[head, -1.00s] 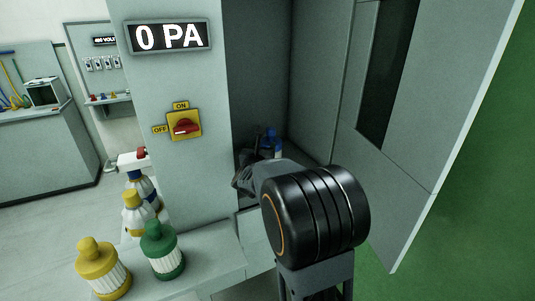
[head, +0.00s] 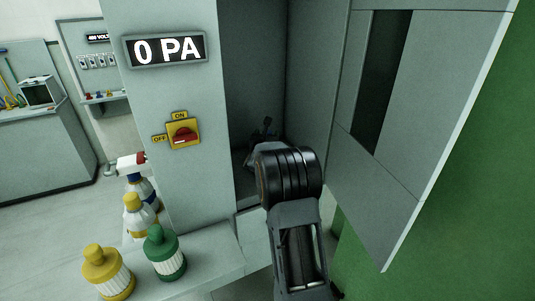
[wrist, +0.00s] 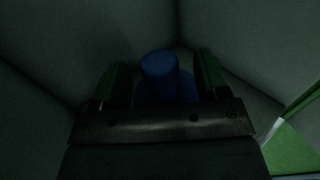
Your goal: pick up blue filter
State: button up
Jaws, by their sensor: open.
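The blue filter (wrist: 160,68) shows in the dark wrist view, upright inside the grey cabinet, with a round blue top and a wider blue body below. My gripper (wrist: 160,88) is open, its two green-edged fingers left and right of the filter. Whether the fingers touch it cannot be told, and its lower part is hidden behind my gripper's bar. In the head view my gripper (head: 264,135) reaches into the open cabinet, largely hidden by my arm. The filter cannot be made out there.
The cabinet's walls (head: 255,70) close in around my gripper, and its open door (head: 400,130) is at the right. Yellow (head: 107,270) and green (head: 164,252) filters stand on the ledge (head: 215,265) at the left. A red switch (head: 183,136) sits on the cabinet front.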

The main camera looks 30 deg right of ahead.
jog(key=shift+x, duration=0.8)
jog(key=shift+r, duration=0.1)
grip_shut()
